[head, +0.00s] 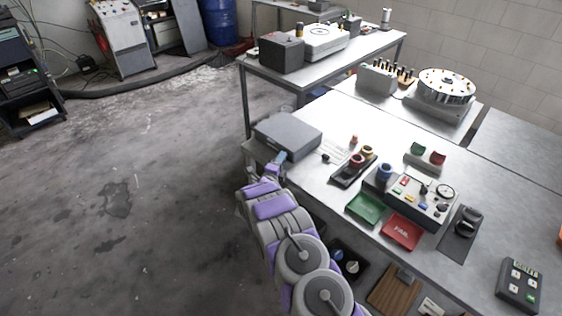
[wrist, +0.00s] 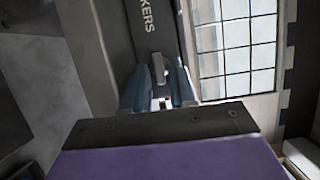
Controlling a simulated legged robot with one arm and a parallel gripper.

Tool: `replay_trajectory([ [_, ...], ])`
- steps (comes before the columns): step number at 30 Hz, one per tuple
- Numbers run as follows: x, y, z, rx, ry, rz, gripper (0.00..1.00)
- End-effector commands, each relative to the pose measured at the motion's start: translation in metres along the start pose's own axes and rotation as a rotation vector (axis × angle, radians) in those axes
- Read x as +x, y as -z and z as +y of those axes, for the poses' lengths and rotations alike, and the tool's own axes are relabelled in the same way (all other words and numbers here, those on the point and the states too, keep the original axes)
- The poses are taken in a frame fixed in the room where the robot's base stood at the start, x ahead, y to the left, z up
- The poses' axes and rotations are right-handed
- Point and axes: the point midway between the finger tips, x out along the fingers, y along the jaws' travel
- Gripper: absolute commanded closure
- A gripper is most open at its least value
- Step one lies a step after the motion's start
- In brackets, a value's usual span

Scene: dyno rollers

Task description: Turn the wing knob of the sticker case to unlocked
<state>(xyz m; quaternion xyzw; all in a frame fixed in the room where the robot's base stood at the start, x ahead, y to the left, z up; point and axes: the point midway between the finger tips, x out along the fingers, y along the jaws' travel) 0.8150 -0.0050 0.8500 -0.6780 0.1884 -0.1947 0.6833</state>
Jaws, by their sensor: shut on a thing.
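The sticker case (head: 288,131) is a grey box at the near left corner of the workbench in the head view. In the wrist view its dark grey face (wrist: 120,30) carries light lettering ending in "KERS". The wing knob (wrist: 160,66) is a small pale bar on that face, below the lettering, lying nearly up and down in the picture. My gripper (wrist: 159,88) has its two blue fingers on either side of the knob and is shut on it. In the head view my gripper (head: 279,160) is at the case's near side; the knob is hidden there.
Ring holders (head: 354,169), a green tray (head: 365,207), a red tray (head: 402,231) and a control box (head: 420,200) stand further right. Open floor (head: 150,220) is on the left.

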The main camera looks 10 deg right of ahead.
Motion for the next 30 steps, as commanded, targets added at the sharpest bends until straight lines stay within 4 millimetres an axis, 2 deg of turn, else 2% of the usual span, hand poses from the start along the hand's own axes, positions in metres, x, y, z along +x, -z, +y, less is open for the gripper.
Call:
replay_trajectory([
  [1, -0.002, 0.001, 0.006, -0.002, -0.01, 0.001, 1.0],
  [12, -0.002, 0.002, 0.008, -0.001, -0.011, 0.002, 1.0],
  [13, -0.002, 0.002, 0.008, -0.001, -0.011, 0.002, 0.72],
  [15, -0.002, 0.002, 0.008, -0.001, -0.011, 0.002, 0.65],
  [23, -0.002, 0.001, 0.007, -0.001, -0.011, 0.001, 0.65],
  [26, -0.009, 0.001, 0.007, -0.002, -0.013, 0.0, 0.65],
  [30, -0.03, -0.001, 0.004, -0.002, -0.011, -0.002, 0.65],
])
